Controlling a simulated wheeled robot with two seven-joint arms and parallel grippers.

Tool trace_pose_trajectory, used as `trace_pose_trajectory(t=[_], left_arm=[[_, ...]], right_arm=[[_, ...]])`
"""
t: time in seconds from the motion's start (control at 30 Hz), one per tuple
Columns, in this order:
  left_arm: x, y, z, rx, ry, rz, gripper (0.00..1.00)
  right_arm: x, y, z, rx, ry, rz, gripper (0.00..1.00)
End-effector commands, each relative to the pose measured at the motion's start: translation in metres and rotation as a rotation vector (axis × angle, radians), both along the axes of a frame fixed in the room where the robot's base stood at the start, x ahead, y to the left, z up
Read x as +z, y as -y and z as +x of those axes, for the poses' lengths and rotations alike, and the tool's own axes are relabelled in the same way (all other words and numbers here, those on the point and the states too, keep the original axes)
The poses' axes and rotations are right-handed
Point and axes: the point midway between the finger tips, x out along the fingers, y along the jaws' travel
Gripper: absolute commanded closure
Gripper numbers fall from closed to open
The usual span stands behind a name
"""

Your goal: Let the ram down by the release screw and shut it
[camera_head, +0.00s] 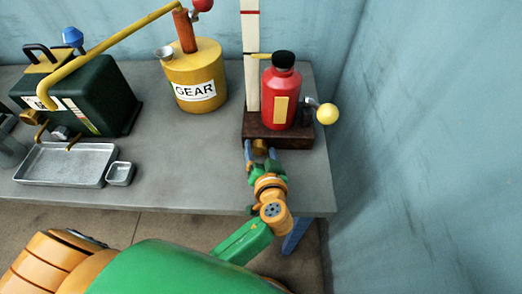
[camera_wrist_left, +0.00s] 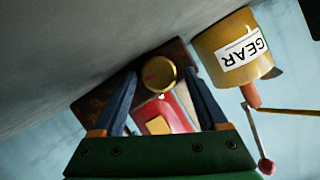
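The red jack (camera_head: 279,100) stands upright on a dark wooden base (camera_head: 290,138) near the right end of the bench, with a black cap (camera_head: 283,59) on top. A yellow pointer (camera_head: 261,55) beside the cap reaches to a tall white post with red marks (camera_head: 251,70). A round brass release screw (camera_head: 260,146) sits low at the front of the jack; it also shows in the left wrist view (camera_wrist_left: 159,73). My left gripper (camera_head: 260,151) is open, its blue fingers either side of the screw with gaps between. My right gripper is out of view.
A yellow GEAR can (camera_head: 196,78) with a long yellow spout stands left of the jack. A lever with a yellow ball (camera_head: 327,114) sticks out right of the jack, near the wall.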

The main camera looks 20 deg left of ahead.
Motion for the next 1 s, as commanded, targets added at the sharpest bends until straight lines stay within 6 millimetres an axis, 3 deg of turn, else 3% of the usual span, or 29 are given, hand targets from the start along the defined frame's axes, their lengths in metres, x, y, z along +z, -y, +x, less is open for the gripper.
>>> trace_pose_trajectory(t=[0.33,0.7,1.0], left_arm=[[0.000,0.002,-0.004,-0.001,-0.002,-0.001,0.16],[0.022,0.029,-0.058,0.000,-0.003,-0.003,0.16],[0.024,0.030,-0.060,0.001,-0.002,0.000,0.16]], right_arm=[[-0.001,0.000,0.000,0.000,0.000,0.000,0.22],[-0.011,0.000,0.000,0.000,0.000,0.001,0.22],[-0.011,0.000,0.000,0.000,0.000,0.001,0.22]])
